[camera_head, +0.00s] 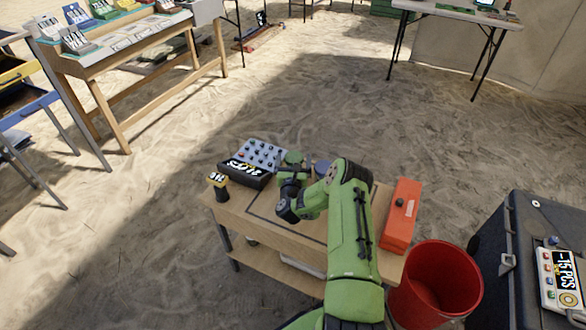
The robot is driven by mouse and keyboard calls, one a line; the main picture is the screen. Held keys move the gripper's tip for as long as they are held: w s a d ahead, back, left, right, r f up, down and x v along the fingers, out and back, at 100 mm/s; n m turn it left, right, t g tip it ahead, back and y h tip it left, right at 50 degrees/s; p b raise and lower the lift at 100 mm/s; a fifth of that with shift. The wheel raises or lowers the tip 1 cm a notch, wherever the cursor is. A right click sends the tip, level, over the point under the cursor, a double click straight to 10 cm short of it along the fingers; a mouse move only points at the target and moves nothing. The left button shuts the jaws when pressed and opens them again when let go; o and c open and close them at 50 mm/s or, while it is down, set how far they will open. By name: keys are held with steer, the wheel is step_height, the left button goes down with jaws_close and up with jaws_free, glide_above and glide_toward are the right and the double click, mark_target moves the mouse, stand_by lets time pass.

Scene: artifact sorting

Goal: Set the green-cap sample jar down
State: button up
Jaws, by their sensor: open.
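The green-cap sample jar (293,156) stands at the back of the small wooden table (290,230); only its green cap shows clearly. My gripper (292,172) is just in front of it, seen from behind and above, and reads as open. The fingers are small in the picture, and I cannot tell whether they touch the jar. The jar's lower part is hidden behind my gripper. A jar with a blue-grey cap (322,166) stands just to the right, partly hidden by my green arm.
A black case with a grey button panel (258,155) and a small black-and-yellow device (218,185) are on the table's left. An orange box (402,215) lies along its right edge. A red bucket (437,285) and dark case (510,245) stand to the right. The table's front left is bare.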

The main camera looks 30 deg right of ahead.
steer(key=p+v, duration=0.1)
steer(key=v, duration=0.8)
steer(key=shift+s+a+r, duration=0.1)
steer(key=shift+s+a, duration=0.2)
steer(key=shift+a+r, duration=0.15)
steer(key=shift+a, duration=0.05)
steer(key=w+a+r+n+t+y, duration=0.2)
steer(key=w+a+r+n+y, duration=0.45)
steer(key=r+n, duration=0.4)
steer(key=s+a+r+n+g+y, duration=0.25)
steer(key=a+r+n+y, duration=0.25)
steer(key=a+r+n, duration=0.65)
steer(key=s+a+r+n+g, duration=0.2)
steer(key=s+r+n+g, duration=0.15)
steer(key=s+n, duration=0.45)
steer(key=s+r+n+g, duration=0.1)
steer(key=s+n, duration=0.5)
steer(key=s, duration=0.7)
steer(key=s+r+n+g, duration=0.2)
steer(key=s+n, duration=0.5)
steer(key=s, duration=0.6)
steer(key=shift+s+a+g+h, duration=0.25)
steer(key=shift+g+h, duration=0.1)
steer(key=shift+g, duration=0.55)
